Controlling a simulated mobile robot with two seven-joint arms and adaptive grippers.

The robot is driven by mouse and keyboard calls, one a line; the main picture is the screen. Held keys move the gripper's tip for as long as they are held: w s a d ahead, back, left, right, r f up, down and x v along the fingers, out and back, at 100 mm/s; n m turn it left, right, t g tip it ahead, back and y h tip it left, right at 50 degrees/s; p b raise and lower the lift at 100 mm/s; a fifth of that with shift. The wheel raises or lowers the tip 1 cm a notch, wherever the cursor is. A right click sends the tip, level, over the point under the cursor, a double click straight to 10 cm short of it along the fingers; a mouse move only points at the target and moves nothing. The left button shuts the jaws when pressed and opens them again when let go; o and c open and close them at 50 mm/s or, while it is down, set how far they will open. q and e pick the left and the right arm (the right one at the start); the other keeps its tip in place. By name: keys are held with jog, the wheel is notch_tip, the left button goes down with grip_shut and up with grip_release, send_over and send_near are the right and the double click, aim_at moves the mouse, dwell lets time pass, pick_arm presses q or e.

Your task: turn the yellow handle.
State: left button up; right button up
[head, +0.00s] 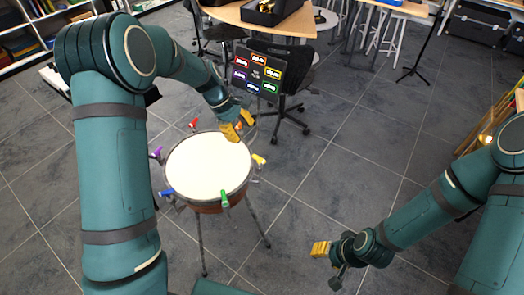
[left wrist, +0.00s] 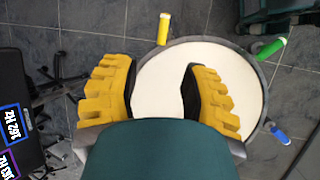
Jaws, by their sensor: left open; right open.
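The yellow handle (head: 259,159) sticks out from the right side of the rim of a drum (head: 205,168) with a white head. In the left wrist view the yellow handle (left wrist: 164,28) stands beyond the fingertips, at the drum's edge. My left gripper (head: 238,128) is over the drum's far right edge, behind the yellow handle and apart from it. In the left wrist view its two yellow fingers (left wrist: 160,70) are spread, with white drum head between them. My right gripper (head: 320,249) is at the lower right, away from the drum; it is open.
Green (head: 224,199), blue (head: 166,192), purple (head: 156,153) and red (head: 194,123) handles also ring the drum. A dark screen (head: 257,73) with coloured labels stands behind my left gripper. A chair (head: 290,95) is near it. Floor right of the drum is clear.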

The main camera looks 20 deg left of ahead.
aim_at(258, 157)
pick_arm(q)
jog(key=b+x, duration=0.1)
jog(key=x, duration=0.5)
jog(key=b+x, duration=0.1)
jog(key=x, duration=0.6)
jog(key=shift+s+d+f+b, duration=0.1)
jog(key=shift+s+f+b, duration=0.1)
jog(key=shift+b, duration=0.15)
grip_shut()
